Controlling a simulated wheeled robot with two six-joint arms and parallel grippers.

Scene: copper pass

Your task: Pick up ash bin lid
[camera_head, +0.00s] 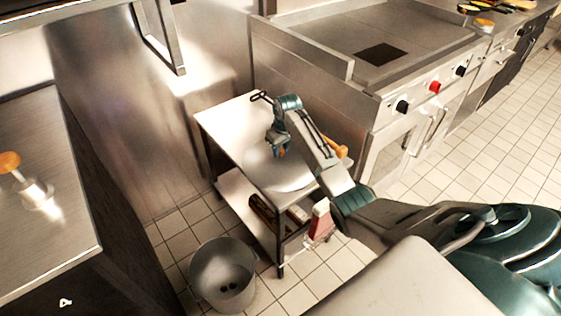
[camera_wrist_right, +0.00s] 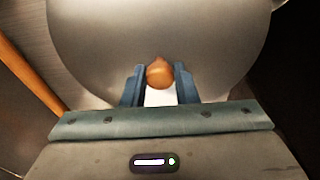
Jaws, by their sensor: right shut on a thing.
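The ash bin lid (camera_head: 290,180) is a round grey metal disc at the small steel table's top. In the right wrist view the lid (camera_wrist_right: 225,35) fills the upper middle, with a round orange-brown knob (camera_wrist_right: 160,73) at its centre. My right gripper (camera_head: 281,152) is over the lid from above. In the wrist view my right gripper (camera_wrist_right: 160,82) has its two blue fingers on either side of the knob, shut on it. I cannot tell whether the lid rests on the table or is just clear of it. My left gripper is not in view.
The small table (camera_head: 228,122) has a lower shelf with items. A grey bin (camera_head: 222,273) stands open on the tiled floor in front. A red-and-white item (camera_head: 320,222) is beside the table. A griddle range (camera_head: 380,75) stands close behind at right; a steel counter (camera_head: 45,200) is at left.

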